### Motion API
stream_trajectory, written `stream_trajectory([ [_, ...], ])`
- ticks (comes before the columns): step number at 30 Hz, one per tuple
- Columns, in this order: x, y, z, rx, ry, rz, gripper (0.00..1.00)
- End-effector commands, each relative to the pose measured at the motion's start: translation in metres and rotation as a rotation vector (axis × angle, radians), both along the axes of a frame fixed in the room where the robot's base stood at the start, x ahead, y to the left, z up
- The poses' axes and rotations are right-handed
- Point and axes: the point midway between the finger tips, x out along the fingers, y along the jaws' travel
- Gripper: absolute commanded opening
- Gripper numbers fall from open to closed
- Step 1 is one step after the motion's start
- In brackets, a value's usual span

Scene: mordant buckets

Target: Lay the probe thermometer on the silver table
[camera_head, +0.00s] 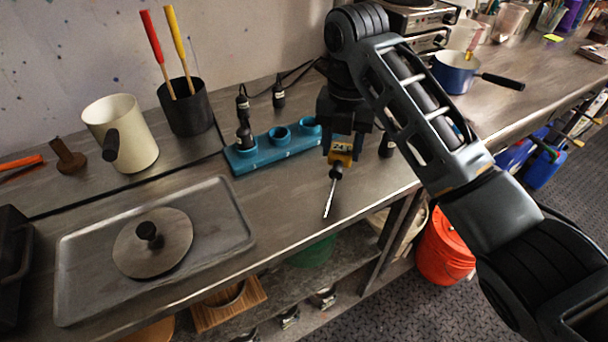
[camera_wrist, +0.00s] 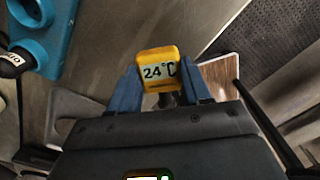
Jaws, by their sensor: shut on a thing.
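The probe thermometer (camera_head: 341,150) has a yellow head reading 24 and a thin metal probe slanting down, its tip near the front edge of the silver table (camera_head: 285,200). I cannot tell whether the tip touches the table. My gripper (camera_head: 342,136) is above the table, shut on the thermometer's head. In the wrist view the yellow head (camera_wrist: 158,72), reading 24 °C, sits between the blue fingers of my gripper (camera_wrist: 162,88); the probe is mostly hidden there.
A blue rack (camera_head: 262,152) with round holes and black-capped items stands just left of my gripper. A grey tray (camera_head: 232,232) with a round lid lies left. A blue pot (camera_head: 455,75) stands at back right. Bare table lies between the tray and thermometer.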

Motion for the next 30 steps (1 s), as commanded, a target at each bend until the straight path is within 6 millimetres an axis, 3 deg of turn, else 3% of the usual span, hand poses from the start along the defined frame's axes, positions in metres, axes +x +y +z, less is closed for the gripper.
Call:
stream_trajectory([
  [1, -0.001, 0.013, -0.013, 0.001, 0.003, 0.004, 0.13],
  [6, 0.001, 0.045, -0.031, 0.001, 0.002, 0.002, 0.13],
  [12, 0.003, 0.068, -0.040, -0.001, 0.001, -0.001, 0.13],
  [17, 0.003, 0.072, -0.046, 0.000, 0.001, -0.003, 0.13],
  [25, 0.002, 0.071, -0.080, -0.002, 0.002, -0.004, 0.13],
  [30, 0.003, 0.071, -0.084, 0.000, -0.001, -0.003, 0.13],
])
